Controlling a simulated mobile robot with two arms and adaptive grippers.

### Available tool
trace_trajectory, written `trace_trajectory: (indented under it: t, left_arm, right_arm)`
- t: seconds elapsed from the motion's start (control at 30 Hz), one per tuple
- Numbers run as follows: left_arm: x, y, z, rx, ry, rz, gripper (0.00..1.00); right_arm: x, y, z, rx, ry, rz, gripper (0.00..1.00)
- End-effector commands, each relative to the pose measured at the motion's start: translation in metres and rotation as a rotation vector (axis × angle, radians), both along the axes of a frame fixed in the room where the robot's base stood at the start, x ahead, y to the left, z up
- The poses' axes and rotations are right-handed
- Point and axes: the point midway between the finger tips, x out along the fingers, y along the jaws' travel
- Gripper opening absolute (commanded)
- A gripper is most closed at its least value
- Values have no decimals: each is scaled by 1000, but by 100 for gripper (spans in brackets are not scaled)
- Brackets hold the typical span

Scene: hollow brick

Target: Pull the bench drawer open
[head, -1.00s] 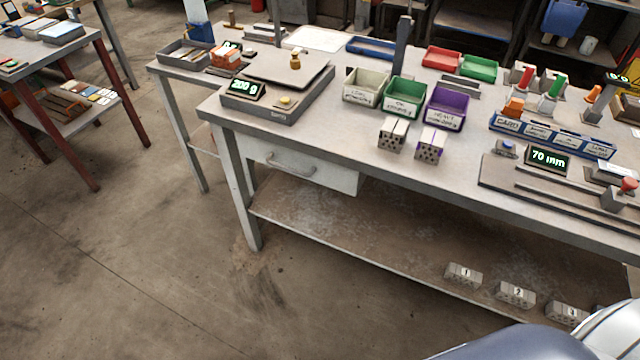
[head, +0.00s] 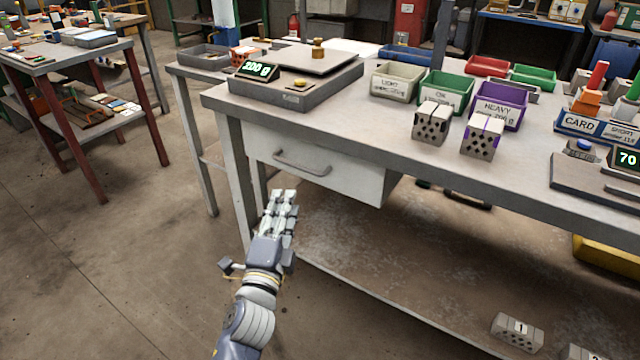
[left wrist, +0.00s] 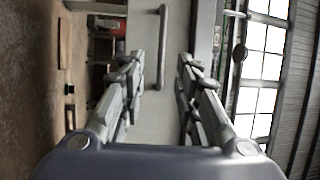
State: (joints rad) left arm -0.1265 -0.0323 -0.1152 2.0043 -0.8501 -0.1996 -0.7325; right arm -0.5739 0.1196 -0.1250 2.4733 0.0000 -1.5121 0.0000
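The bench drawer (head: 345,184) is a pale box under the left part of the grey bench top, and it looks shut. Its grey bow handle (head: 302,168) runs across the front. My left gripper (head: 283,194) is in front of and below the handle, apart from it. In the left wrist view my left gripper (left wrist: 161,60) is open, with its two fingers well apart. The handle (left wrist: 162,50) shows upright between the fingertips, farther off, with the pale drawer front (left wrist: 174,75) behind it. My right gripper is not in view.
A scale (head: 297,83) stands on the bench above the drawer. Bins and two hollow bricks (head: 431,122) stand to its right. A bench leg (head: 234,170) is left of the drawer, and a lower shelf (head: 370,270) lies below. The floor at front left is clear.

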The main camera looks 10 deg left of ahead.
Motion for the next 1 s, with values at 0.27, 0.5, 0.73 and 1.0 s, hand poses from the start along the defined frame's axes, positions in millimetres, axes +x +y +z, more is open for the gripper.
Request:
trace_trajectory:
  t: [0.27, 0.5, 0.73, 1.0]
  left_arm:
    - [28, 2, 9, 4, -8, 2, 30]
    - [71, 4, 15, 3, -6, 2, 30]
    - [98, 5, 19, 1, -5, 1, 30]
    - [106, 5, 21, 1, -4, 0, 30]
  right_arm:
    - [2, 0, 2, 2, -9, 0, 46]
    - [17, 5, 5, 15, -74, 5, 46]
    - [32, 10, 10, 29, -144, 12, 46]
    - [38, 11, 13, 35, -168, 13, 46]
